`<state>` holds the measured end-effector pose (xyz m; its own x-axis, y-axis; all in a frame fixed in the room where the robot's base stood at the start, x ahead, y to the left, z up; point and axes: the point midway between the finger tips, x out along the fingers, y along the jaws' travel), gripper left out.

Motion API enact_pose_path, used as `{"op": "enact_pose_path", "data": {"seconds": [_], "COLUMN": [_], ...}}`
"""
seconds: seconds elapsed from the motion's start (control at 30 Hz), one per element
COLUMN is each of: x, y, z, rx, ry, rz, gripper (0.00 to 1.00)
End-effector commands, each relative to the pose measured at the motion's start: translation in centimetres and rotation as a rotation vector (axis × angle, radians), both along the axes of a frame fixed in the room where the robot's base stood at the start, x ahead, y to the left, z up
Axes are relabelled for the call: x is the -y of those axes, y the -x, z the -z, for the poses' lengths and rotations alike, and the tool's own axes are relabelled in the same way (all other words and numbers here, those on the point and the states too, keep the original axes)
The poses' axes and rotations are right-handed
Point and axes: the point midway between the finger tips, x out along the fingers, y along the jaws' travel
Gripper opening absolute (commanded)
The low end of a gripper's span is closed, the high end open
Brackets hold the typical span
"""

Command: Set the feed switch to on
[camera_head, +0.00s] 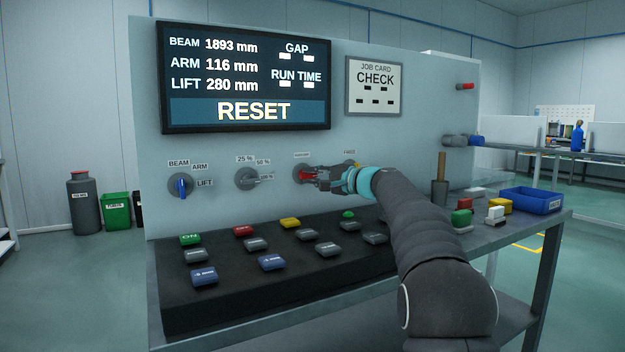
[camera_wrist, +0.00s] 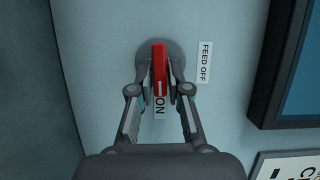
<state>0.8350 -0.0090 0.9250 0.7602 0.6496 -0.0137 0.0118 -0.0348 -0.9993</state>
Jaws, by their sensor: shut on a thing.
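The feed switch has a red handle on a round grey base (camera_wrist: 145,52). In the wrist view the handle (camera_wrist: 159,66) stands upright in the picture, its white-marked lower end toward the ON label (camera_wrist: 160,107). The FEED OFF label (camera_wrist: 205,62) is to its right. My gripper (camera_wrist: 159,84) is shut on the red handle, one finger on each side. The ON label is partly hidden by handle and fingers. In the head view the feed switch (camera_head: 301,174) is on the panel's lower part, with my gripper (camera_head: 318,177) reaching it from the right.
Two more rotary switches, a blue one (camera_head: 180,186) and a grey one (camera_head: 247,179), sit to the left. A display (camera_head: 245,80) reads RESET. A sloped button console (camera_head: 230,300) lies below my arm. A blue bin (camera_head: 531,200) is on the right of the bench.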

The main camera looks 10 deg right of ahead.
Motion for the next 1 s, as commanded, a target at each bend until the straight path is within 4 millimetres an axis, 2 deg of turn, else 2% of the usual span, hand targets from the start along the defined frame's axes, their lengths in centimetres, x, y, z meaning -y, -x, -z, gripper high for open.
{"op": "enact_pose_path", "data": {"seconds": [0.63,0.67,0.73,1.0], "x": [0.03,0.03,0.03,0.02], "y": [-0.01,-0.01,-0.01,0.00], "z": [0.07,0.08,0.08,0.08], "rx": [-0.017,-0.017,-0.017,-0.017], "ry": [-0.050,-0.050,-0.050,-0.049], "rz": [0.001,0.001,0.001,0.001], "gripper": [0.00,0.19,0.36,0.38]}}
